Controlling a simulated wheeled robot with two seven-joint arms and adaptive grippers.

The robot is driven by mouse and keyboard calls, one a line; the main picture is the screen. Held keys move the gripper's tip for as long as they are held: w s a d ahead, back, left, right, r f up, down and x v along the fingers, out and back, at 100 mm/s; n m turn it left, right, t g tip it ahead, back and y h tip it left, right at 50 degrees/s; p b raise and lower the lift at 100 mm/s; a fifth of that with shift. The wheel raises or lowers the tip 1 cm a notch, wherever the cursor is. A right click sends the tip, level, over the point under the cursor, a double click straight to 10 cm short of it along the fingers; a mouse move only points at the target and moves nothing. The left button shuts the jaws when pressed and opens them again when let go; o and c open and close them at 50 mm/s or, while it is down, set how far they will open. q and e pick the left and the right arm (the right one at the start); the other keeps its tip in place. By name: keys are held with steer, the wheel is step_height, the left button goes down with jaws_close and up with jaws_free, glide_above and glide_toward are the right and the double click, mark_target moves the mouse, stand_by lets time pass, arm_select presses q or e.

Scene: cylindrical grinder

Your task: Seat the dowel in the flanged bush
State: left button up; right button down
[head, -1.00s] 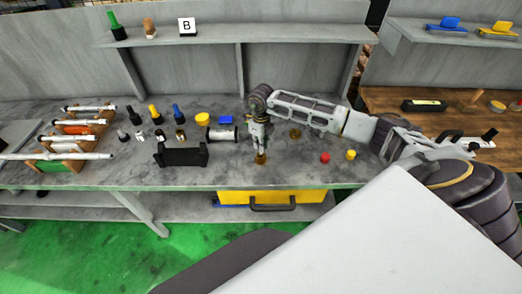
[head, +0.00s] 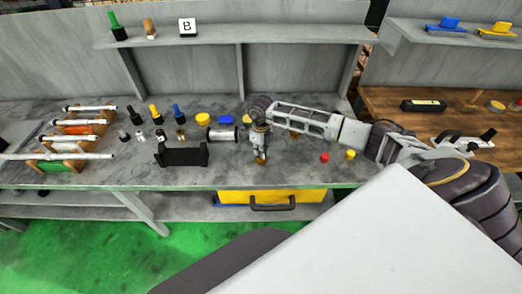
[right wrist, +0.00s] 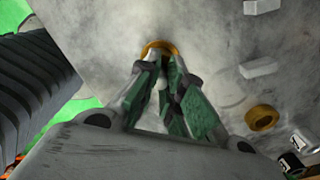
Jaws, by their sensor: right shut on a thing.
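My right gripper (head: 260,147) points straight down over the bench and is shut on the dowel, which is mostly hidden between the fingers. A brass-coloured flanged bush (head: 261,161) is directly under the fingertips. In the right wrist view the gripper (right wrist: 160,66) has its fingertips at the near rim of the bush's ring (right wrist: 159,47). The fingers cover part of the ring, and I cannot tell how deep the dowel sits in it. My left gripper is not in view.
A second brass ring (head: 294,135) lies behind and right of the gripper. A black cradle (head: 181,155) and a grey cylinder (head: 222,135) stand to the left. Red (head: 325,157) and yellow (head: 351,154) knobs are to the right. The bench front (head: 225,176) is clear.

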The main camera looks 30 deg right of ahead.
steer(key=shift+f, duration=0.15)
steer(key=c, duration=1.5)
jaws_free()
steer(key=shift+c, duration=0.2)
steer(key=shift+r, duration=0.3)
step_height(320, 180, up, 12)
steer(key=b, duration=0.2)
steer(key=shift+f, duration=0.15)
